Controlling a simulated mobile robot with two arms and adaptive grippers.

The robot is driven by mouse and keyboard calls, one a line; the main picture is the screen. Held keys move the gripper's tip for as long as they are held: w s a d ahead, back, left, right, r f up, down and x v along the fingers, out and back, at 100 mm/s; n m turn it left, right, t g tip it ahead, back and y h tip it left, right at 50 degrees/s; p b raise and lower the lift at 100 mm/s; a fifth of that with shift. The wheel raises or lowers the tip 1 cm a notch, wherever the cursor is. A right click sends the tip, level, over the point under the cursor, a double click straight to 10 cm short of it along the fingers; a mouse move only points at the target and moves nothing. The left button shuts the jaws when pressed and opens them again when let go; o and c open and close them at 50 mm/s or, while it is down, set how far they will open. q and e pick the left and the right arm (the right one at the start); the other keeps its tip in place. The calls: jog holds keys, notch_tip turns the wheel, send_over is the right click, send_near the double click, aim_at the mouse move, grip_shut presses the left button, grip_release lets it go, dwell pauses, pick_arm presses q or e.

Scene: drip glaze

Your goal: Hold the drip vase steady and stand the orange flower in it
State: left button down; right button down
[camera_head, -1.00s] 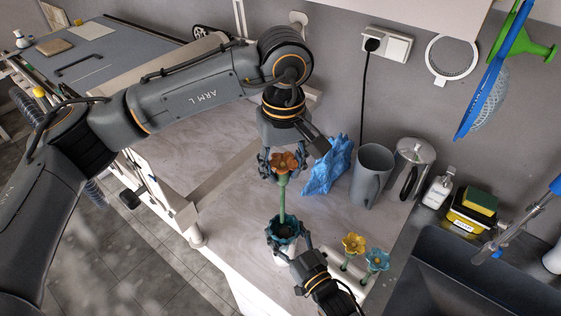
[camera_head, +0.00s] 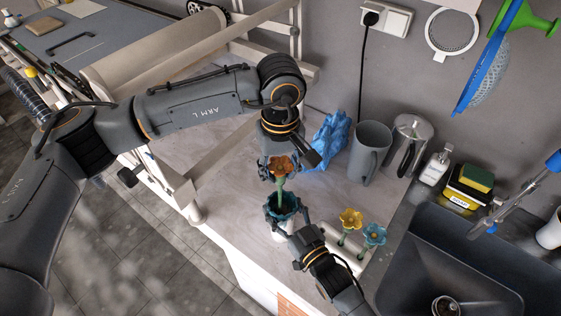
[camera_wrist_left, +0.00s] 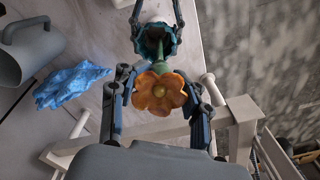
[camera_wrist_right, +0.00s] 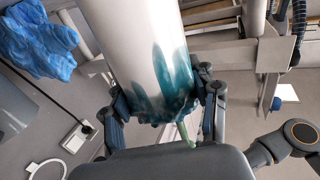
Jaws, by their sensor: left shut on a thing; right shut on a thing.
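The orange flower (camera_head: 284,164) is upright, head up, with its green stem running down to the vase mouth. It also shows head-on in the left wrist view (camera_wrist_left: 160,92). My left gripper (camera_head: 280,172) is shut on it, just below the head. The drip vase (camera_head: 281,233) is white with a teal dripped rim and stands beneath the flower. My right gripper (camera_head: 292,222) is shut on the vase near its rim. The right wrist view shows the vase (camera_wrist_right: 135,40) between the fingers and the stem (camera_wrist_right: 184,132) at the rim. How deep the stem reaches is hidden.
A yellow flower (camera_head: 350,219) and a blue flower (camera_head: 373,236) stand in a pale holder right of the vase. A blue cloth (camera_head: 328,143), a grey pitcher (camera_head: 370,152) and a dark sink (camera_head: 450,260) lie farther right. The worktop left of the vase is clear.

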aim_at(280, 183)
pick_arm(q)
jog(key=shift+f, duration=2.3)
jog(key=c, duration=0.6)
grip_release()
notch_tip(280, 183, up, 12)
